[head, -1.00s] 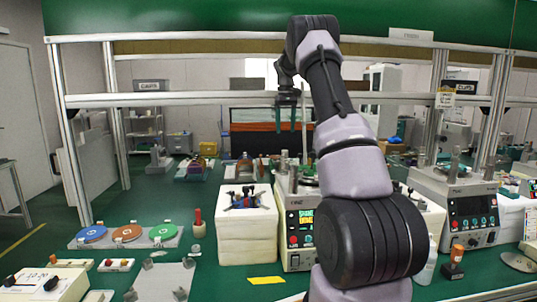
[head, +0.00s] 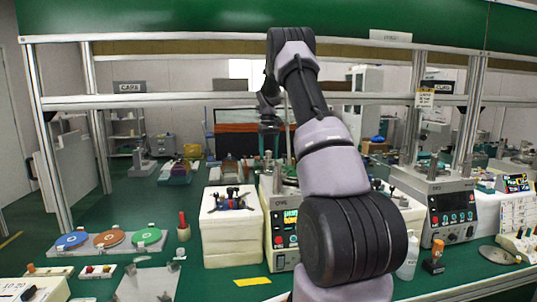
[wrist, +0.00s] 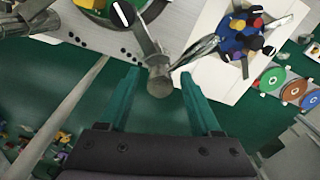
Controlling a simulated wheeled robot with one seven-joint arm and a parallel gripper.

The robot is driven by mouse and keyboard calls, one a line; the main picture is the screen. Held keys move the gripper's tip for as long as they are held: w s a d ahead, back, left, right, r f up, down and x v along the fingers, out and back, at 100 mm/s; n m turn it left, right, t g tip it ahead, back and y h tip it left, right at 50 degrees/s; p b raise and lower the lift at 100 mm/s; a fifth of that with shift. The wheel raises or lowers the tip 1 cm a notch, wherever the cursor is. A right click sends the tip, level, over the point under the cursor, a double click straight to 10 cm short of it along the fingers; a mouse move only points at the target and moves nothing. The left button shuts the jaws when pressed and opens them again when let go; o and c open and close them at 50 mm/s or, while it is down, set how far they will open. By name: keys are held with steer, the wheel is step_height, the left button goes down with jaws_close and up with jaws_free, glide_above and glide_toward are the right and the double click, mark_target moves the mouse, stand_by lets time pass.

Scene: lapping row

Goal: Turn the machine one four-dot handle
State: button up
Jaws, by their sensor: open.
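The nearest machine (head: 283,235), with a lit front panel, stands right of centre in the head view, partly hidden by my arm. In the wrist view its white top (wrist: 100,28) carries black dots in small groups, too small to count surely. A grey metal handle (wrist: 143,35) with a round end reaches between my fingertips. A second shiny metal lever (wrist: 195,55) lies just right of it. My gripper (wrist: 159,76) is open, with teal fingers on either side of the round end; contact cannot be told. In the head view my gripper (head: 268,140) hangs above and behind the machine's front.
A white block stack (head: 230,240) with a blue gadget (head: 230,200) on top stands left of the machine. Coloured discs (head: 107,239) lie at far left. Another machine (head: 448,205) stands to the right. A frame rail (head: 180,100) crosses behind the bench.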

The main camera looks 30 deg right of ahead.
jaws_close()
stand_by(1.4)
